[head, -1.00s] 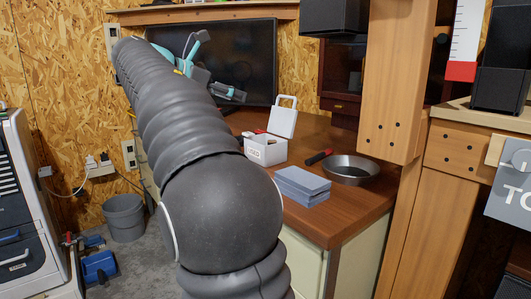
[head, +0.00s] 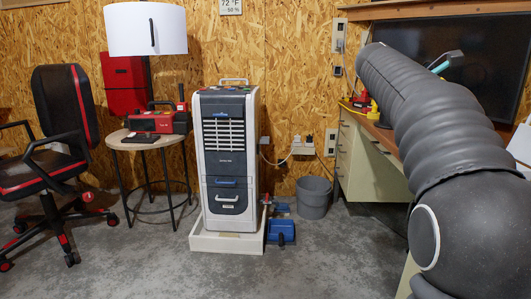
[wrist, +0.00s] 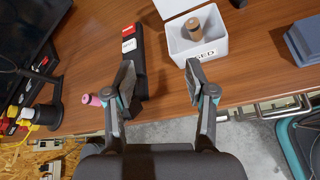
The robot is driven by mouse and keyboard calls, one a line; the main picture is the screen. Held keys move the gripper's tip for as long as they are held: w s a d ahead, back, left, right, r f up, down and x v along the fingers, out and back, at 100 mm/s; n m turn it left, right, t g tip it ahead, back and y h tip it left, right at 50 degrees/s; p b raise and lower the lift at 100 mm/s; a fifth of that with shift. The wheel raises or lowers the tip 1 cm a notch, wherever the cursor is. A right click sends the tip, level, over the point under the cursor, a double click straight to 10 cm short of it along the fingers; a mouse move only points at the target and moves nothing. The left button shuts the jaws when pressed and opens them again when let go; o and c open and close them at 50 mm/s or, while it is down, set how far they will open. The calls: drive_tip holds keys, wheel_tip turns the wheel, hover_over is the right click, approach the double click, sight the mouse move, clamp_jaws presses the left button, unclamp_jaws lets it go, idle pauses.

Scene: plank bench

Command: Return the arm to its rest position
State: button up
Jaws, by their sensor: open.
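My arm (head: 430,120) extends up the right side of the head view, over the desk in front of the dark screen. My gripper (wrist: 160,80) shows in the wrist view with its two fingers well apart and nothing between them. It hangs over the front edge of the wooden desk (wrist: 230,85). In the head view most of the gripper is hidden behind the arm; only a small teal and dark part shows.
In the wrist view, a white open box (wrist: 210,45) holds a brown cylinder (wrist: 193,30). A pink spool (wrist: 92,100) and a blue-grey stack (wrist: 305,40) are nearby.

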drive_tip(key=s+a+f+m+t+y+p, duration=0.1)
drive_tip(key=a+f+m+y, duration=0.3)
drive_tip(key=f, duration=0.4)
drive_tip(key=s+a+f+m+t+y+p, duration=0.1)
drive_tip(key=s+a+f+m+t+y, duration=0.15)
drive_tip(key=a+f, duration=0.5)
drive_tip(key=s+a+f+m+t+y+p, duration=0.1)
drive_tip(key=s+a+f+m+y+p, duration=0.1)
drive_tip(key=s+a, duration=0.6)
drive_tip(key=s+a+f+m+t+y+p, duration=0.1)
drive_tip(key=s+a+f+m+y+p, duration=0.2)
drive_tip(key=s+a, duration=0.5)
drive_tip(key=shift+s+f+m+y+p, duration=0.55)
drive_tip(key=shift+s+p, duration=0.65)
drive_tip(key=shift+s, duration=1.3)
